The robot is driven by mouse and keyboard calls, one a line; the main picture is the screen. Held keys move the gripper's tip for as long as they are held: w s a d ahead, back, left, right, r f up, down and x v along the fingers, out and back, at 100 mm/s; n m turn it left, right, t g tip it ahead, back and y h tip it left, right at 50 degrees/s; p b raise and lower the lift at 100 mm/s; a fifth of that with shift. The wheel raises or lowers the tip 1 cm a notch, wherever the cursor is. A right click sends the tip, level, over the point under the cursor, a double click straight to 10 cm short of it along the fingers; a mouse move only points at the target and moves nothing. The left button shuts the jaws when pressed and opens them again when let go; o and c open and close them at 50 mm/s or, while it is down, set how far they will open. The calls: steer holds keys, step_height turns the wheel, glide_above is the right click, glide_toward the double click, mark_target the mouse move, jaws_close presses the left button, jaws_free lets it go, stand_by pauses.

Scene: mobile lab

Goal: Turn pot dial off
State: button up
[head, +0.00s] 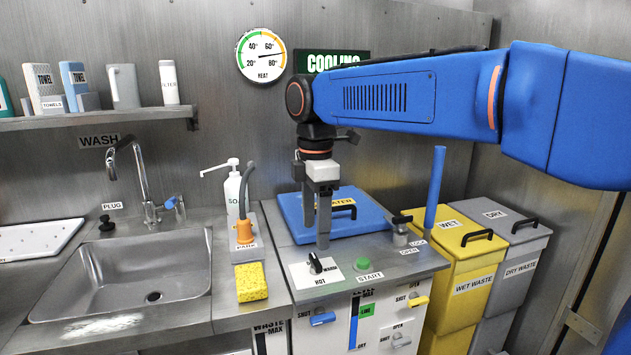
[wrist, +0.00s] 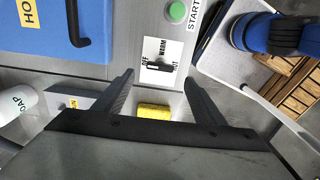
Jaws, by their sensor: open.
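The pot dial is a small black knob (head: 316,264) on a white label plate at the front left of the steel counter. It also shows in the wrist view (wrist: 159,67), where the plate reads WARM above it, with OFF to the left and HOT, partly covered, to the right. I cannot tell surely which mark its pointer faces. My gripper (head: 316,240) points down just above and behind the dial in the head view. Its jaws are open and empty. In the wrist view my gripper (wrist: 160,75) has its fingertips on either side of the dial, apart from it.
A green START button (head: 362,264) sits right of the dial. A blue lid (head: 350,218) with a black handle lies behind it, and an upright blue lever (head: 435,185) stands to the right. A yellow sponge (head: 251,283) and soap bottle (head: 233,190) are left.

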step_height(320, 180, up, 10)
steer(key=shift+r, duration=0.2)
stand_by(0.3)
steer(key=s+d+f+m+t, duration=0.1)
steer(key=s+d+f+m, duration=0.35)
steer(key=d, duration=0.45)
steer(key=s+d+f+m+t, duration=0.1)
steer(key=s+d+f+m, duration=0.4)
steer(key=d, duration=0.3)
steer(key=s+d+f+m+t, duration=0.1)
steer(key=s+d+f+m, duration=0.4)
steer(key=f, duration=0.3)
steer(key=s+d+f+m+t, duration=0.1)
steer(key=s+d+f+m, duration=0.4)
steer(key=f, duration=0.4)
steer(key=shift+s+d+f+m+t, duration=0.15)
steer(key=shift+s+f+m+t, duration=0.2)
steer(key=shift+s+m, duration=0.55)
steer(key=shift+w+r, duration=0.1)
